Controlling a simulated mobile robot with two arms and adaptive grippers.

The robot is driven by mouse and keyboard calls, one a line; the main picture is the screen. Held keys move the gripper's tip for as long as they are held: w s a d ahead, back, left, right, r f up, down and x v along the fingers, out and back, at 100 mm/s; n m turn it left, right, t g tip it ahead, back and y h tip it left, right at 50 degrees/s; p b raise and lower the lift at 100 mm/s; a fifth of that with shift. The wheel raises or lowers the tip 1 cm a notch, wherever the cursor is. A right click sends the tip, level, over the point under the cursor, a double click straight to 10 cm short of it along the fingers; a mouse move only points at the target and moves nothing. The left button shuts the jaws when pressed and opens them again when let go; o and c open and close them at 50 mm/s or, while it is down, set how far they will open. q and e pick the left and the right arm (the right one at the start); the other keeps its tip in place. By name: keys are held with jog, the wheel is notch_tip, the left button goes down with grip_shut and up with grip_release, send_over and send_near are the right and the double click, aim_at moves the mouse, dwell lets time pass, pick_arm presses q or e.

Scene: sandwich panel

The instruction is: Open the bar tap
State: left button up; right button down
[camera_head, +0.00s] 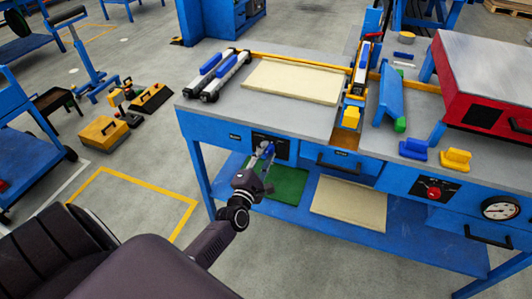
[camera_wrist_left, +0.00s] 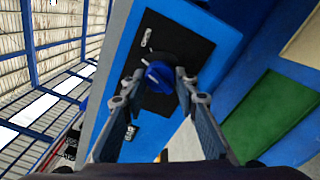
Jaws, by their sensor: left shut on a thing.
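The bar tap is a blue knob (camera_wrist_left: 157,76) on a black plate (camera_wrist_left: 185,45) in the front face of the blue workbench. In the head view the knob (camera_head: 268,147) shows small at the tip of my left gripper. My left gripper (camera_head: 262,153) reaches the bench front from the lower left. In the left wrist view its two fingers (camera_wrist_left: 157,88) close on the knob from both sides. A small label (camera_wrist_left: 130,132) sits beside the plate. My right gripper is in neither view.
A red knob (camera_head: 433,190) and a round gauge (camera_head: 500,208) sit farther right on the bench front. Drawer handles (camera_head: 338,165) stick out there. A lower shelf carries a green sheet (camera_head: 285,186) and a beige panel (camera_head: 348,202).

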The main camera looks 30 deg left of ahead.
pick_arm(q)
jog(key=m+p, duration=0.1)
jog(key=m, duration=0.4)
jog(key=shift+m, duration=0.3)
dwell(0.4)
jog(key=o, duration=1.2)
jog(key=shift+c, duration=0.2)
jog(key=v, duration=1.2)
